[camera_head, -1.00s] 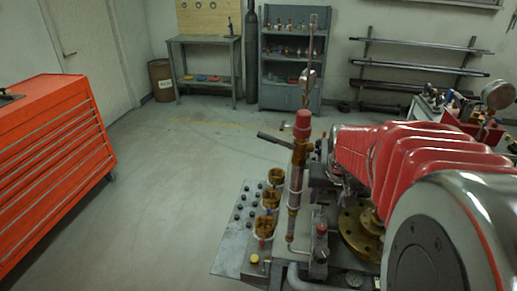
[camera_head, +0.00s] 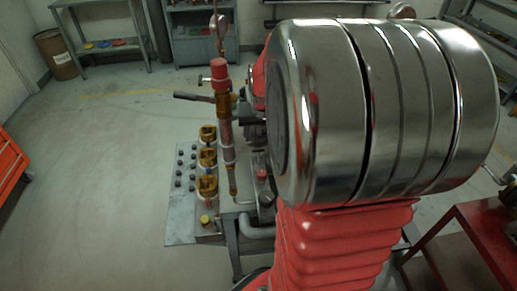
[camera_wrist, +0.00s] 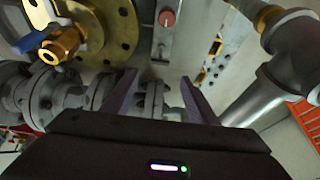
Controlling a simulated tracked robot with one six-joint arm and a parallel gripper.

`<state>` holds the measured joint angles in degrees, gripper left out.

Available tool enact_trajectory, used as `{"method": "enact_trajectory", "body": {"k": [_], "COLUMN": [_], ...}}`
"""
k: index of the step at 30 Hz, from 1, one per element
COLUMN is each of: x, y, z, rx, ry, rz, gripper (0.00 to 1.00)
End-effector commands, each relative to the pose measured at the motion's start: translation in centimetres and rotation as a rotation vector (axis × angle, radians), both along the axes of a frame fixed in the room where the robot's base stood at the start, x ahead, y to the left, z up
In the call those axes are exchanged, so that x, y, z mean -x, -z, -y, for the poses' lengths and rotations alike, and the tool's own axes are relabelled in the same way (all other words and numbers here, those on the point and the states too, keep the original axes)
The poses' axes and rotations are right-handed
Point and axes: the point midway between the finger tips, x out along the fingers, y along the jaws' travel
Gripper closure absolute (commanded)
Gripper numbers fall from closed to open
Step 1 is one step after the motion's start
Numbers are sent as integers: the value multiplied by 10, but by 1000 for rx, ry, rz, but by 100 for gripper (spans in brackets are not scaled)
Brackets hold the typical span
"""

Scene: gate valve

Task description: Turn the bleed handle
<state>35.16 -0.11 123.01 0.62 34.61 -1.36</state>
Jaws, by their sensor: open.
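Which part is the bleed handle I cannot tell for sure. In the wrist view a brass fitting (camera_wrist: 62,43) with a blue lever end (camera_wrist: 30,42) sits at upper left, beside a gold flange (camera_wrist: 110,25). A dark lever (camera_head: 193,97) sticks out left from a red-capped column (camera_head: 224,120) in the head view. My gripper (camera_wrist: 160,90) is open, its two purplish fingers apart and empty. Grey flanged pipework (camera_wrist: 150,100) shows beyond and between the fingers. My arm hides the gripper and much of the rig in the head view.
A red-knobbed part (camera_wrist: 167,18) and a thick grey pipe (camera_wrist: 285,70) lie ahead of and right of my gripper. A red cart (camera_head: 480,235) stands right. The floor at left is clear.

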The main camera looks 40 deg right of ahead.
Motion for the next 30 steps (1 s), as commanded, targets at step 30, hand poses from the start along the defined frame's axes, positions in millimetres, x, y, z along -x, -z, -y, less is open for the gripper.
{"method": "enact_trajectory", "body": {"k": [30], "x": [-36], "y": [110], "z": [27], "rx": [-1], "ry": [3], "rz": [-1], "gripper": [47]}}
